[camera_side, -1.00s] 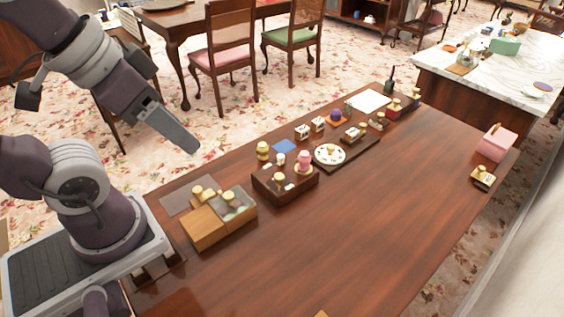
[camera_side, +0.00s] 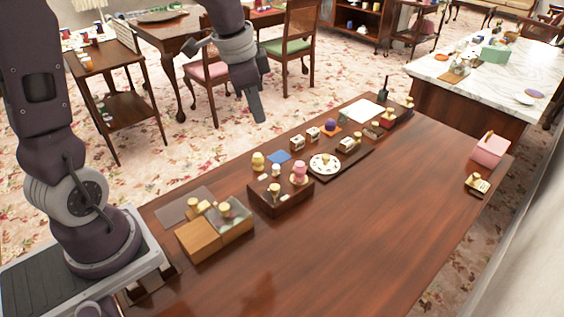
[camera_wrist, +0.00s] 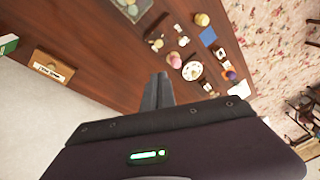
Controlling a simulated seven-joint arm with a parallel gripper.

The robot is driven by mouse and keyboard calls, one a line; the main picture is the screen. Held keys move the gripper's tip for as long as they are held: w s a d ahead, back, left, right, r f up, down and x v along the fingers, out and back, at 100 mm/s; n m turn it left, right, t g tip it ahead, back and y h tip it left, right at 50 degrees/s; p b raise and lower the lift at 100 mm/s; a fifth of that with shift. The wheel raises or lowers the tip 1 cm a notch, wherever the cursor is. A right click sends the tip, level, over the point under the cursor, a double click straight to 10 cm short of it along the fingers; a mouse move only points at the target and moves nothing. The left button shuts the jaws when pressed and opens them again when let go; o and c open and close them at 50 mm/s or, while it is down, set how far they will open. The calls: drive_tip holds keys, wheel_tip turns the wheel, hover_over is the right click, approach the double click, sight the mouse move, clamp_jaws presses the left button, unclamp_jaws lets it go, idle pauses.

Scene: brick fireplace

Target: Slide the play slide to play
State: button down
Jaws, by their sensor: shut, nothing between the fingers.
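My gripper (camera_side: 258,116) is shut and empty. It hangs in the air, apart from the table things, and appears above the far edge of the brown table in the side view. Its shut fingers (camera_wrist: 158,92) point ahead in the wrist view. I cannot tell which thing is the play slide, as no readable label marks it. Candidates are the small knobbed blocks along the table, such as a white-sided block (camera_side: 347,145) beside the round white dial (camera_side: 325,164), and a lone small block (camera_side: 477,184) at the right. The dial also shows in the wrist view (camera_wrist: 192,70).
A dark wooden box (camera_side: 281,196) with yellow and pink knobs stands left of the dial. A lighter wooden box (camera_side: 203,238) stands nearer my base. A pink box (camera_side: 490,149) sits at the right end. The front middle of the table is clear.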

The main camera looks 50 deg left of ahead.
drive_tip(key=w+a+f+m+h, duration=0.1)
drive_tip(key=w+a+f, duration=0.3)
drive_tip(key=f, duration=0.3)
drive_tip(key=w+a+f+m+h, duration=0.1)
drive_tip(key=w+a+f+m, duration=0.1)
drive_tip(key=w+a+f, duration=0.2)
wheel_tip(320, 180, down, 4)
drive_tip(key=shift+w+a+f+h, duration=0.15)
drive_tip(key=shift+w+a+h, duration=0.2)
drive_tip(key=shift+w, duration=0.65)
drive_tip(key=shift+d+f, duration=0.1)
hover_over(288, 175)
drive_tip(key=s+a, duration=0.1)
wheel_tip(288, 175, down, 9)
drive_tip(key=shift+s+f, duration=0.1)
drive_tip(key=shift+f, duration=0.05)
